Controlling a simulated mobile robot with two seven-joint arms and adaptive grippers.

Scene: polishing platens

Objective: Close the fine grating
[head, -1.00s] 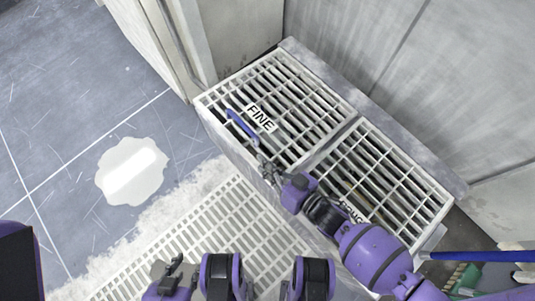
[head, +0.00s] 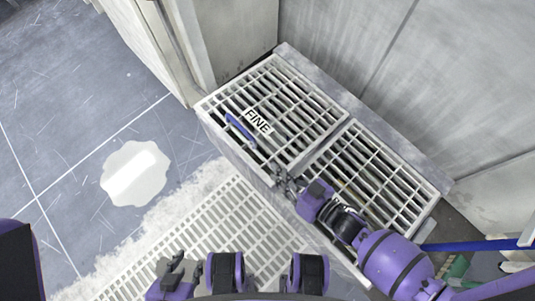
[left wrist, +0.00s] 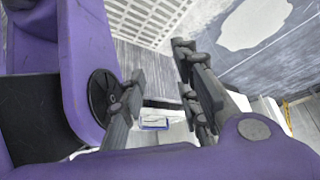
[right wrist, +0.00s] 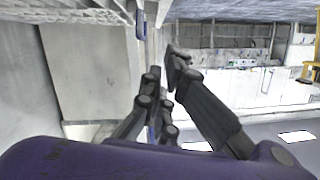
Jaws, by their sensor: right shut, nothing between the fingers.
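The fine grating (head: 300,82) is the left one of two pale slatted gratings on a long box in the head view. It bears a white FINE label (head: 258,121) and a blue handle (head: 239,129) near its front left edge. It appears to lie flat, about level with the other grating. My right gripper (head: 279,176) is shut and empty near the front edge, by the join of the two gratings, apart from the handle. Whether it touches the grating is unclear. My left gripper (head: 175,266) is open and empty, low in the view; its spread fingers show in the left wrist view (left wrist: 160,66).
The second grating (head: 378,165) lies to the right, partly hidden by my right arm. A grey wall (head: 340,40) stands behind the box. A floor grate (head: 222,222) lies in front. A pale puddle (head: 136,173) is on the tiled floor at left.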

